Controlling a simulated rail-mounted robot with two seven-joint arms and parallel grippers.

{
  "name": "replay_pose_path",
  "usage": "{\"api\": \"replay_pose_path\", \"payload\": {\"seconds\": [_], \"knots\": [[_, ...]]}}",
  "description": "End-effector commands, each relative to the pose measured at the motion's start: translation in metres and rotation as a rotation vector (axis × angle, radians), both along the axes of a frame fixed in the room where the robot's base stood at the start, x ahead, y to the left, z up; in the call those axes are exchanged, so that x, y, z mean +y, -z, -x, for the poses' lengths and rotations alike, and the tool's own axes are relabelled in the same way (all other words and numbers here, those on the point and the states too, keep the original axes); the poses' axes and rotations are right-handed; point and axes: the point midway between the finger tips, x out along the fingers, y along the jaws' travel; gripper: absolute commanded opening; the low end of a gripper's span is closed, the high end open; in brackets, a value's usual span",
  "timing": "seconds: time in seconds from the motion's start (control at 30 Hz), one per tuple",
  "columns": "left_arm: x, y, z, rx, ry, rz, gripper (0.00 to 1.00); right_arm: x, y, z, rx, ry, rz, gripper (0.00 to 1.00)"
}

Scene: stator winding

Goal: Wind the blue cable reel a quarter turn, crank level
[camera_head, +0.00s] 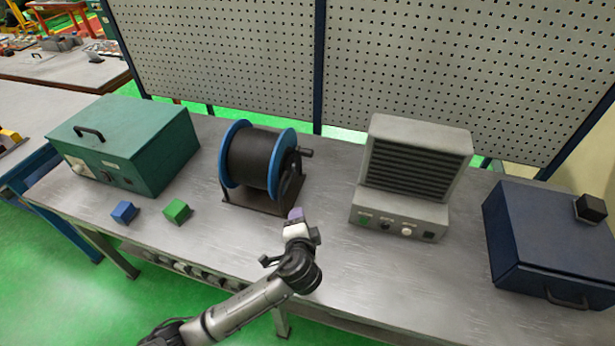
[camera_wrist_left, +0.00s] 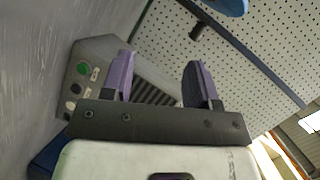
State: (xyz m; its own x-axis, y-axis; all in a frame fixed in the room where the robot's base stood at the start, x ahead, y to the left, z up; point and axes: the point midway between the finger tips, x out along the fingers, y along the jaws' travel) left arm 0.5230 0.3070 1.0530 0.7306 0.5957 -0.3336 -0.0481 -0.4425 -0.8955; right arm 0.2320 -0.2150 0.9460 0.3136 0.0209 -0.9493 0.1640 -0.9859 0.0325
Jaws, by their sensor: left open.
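The blue cable reel (camera_head: 258,158) is wound with black cable and stands on a dark base left of the table's middle. Its dark crank is on the right side, with the handle (camera_head: 306,152) near the top, pointing right. A bit of blue rim (camera_wrist_left: 232,4) and the dark handle (camera_wrist_left: 196,32) show at the top of the left wrist view. My left gripper (camera_head: 296,214) is in front of the reel and to its right, below the crank, apart from it. Its purple fingers (camera_wrist_left: 160,78) are open and empty. My right gripper is out of view.
A grey louvred unit (camera_head: 414,172) stands right of the reel, a dark blue box (camera_head: 545,240) further right. A teal box (camera_head: 130,145) is at the left. A blue cube (camera_head: 124,211) and a green cube (camera_head: 177,211) lie in front. A perforated panel (camera_head: 220,60) stands behind.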

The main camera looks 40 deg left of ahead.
Motion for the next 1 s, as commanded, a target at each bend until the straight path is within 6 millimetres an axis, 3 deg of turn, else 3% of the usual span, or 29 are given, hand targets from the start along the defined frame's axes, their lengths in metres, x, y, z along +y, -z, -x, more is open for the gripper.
{"api": "replay_pose_path", "payload": {"seconds": [0.03, 0.2, 0.33, 0.67, 1.0], "knots": [[0.006, 0.016, -0.017, -0.032, -0.002, -0.070, 0.55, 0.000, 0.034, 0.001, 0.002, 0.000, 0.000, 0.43], [0.020, 0.008, -0.057, -0.116, -0.018, -0.276, 0.55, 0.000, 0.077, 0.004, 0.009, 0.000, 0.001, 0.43], [0.027, -0.001, -0.075, -0.158, -0.035, -0.392, 0.55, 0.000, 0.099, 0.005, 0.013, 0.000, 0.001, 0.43], [0.040, -0.017, -0.098, -0.197, -0.056, -0.510, 0.55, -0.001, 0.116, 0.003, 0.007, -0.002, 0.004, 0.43], [0.079, -0.026, -0.139, -0.196, -0.057, -0.512, 0.55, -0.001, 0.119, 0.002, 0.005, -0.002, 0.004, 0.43]]}}
